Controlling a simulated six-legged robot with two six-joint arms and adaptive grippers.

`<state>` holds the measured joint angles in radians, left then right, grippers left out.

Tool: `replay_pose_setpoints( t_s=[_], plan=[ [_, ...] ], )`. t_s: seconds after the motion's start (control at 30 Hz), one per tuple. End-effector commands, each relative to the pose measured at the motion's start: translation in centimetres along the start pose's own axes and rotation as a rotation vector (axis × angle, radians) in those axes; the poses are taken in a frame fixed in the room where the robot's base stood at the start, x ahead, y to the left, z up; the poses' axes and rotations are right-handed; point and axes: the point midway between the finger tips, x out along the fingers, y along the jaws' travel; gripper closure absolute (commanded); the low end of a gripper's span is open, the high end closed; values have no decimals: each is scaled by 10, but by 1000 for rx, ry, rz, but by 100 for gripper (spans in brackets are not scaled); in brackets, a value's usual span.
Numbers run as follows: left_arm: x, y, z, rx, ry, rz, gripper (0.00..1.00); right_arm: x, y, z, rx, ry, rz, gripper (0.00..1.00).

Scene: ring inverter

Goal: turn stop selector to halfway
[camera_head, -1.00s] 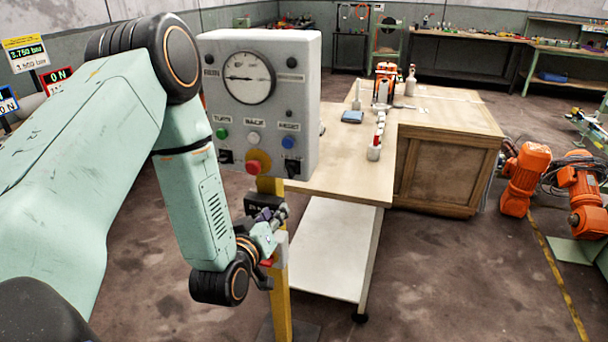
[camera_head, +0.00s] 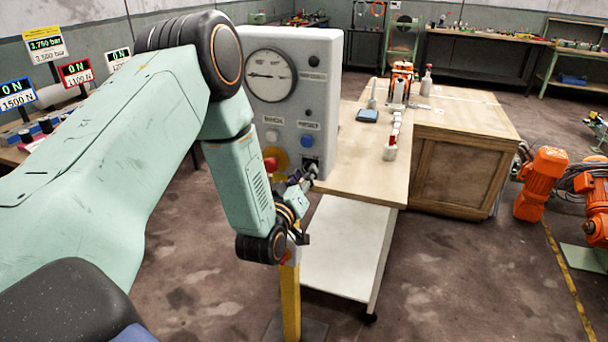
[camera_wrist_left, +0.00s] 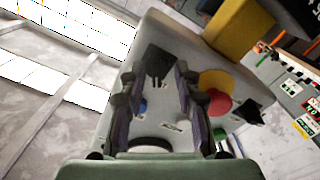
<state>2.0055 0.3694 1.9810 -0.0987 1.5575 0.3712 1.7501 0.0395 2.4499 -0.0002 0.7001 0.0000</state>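A grey control box (camera_head: 322,80) stands on a yellow post. A black selector switch (camera_head: 311,166) sits at its lower right, largely covered by my left gripper (camera_head: 304,177) in the head view. In the left wrist view the same selector (camera_wrist_left: 158,62) lies between the tips of my left gripper (camera_wrist_left: 158,72). The fingers stand apart on either side of it; I cannot tell whether they touch it. A second black selector (camera_wrist_left: 252,111) is farther right in the wrist view. I cannot read which selector is labelled stop. My right gripper is not in view.
A red mushroom button (camera_wrist_left: 217,103) on a yellow disc and a blue button (camera_head: 307,141) are close to the selector. A dial gauge (camera_head: 270,75) is above. A wooden bench (camera_head: 350,160) stands right behind the box.

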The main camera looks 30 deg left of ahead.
Motion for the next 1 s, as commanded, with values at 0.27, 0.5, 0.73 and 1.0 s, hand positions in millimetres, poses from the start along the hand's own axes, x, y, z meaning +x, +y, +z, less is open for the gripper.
replay_pose_setpoints(
  t_s=[0.27,0.5,0.73,1.0],
  plan=[
    [8,1,0,-1,-1,3,68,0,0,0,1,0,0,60],
    [8,1,0,-1,-1,2,78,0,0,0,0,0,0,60],
    [7,1,1,0,-3,2,98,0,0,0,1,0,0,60],
    [7,1,1,13,-4,1,100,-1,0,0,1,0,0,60]
  ],
)
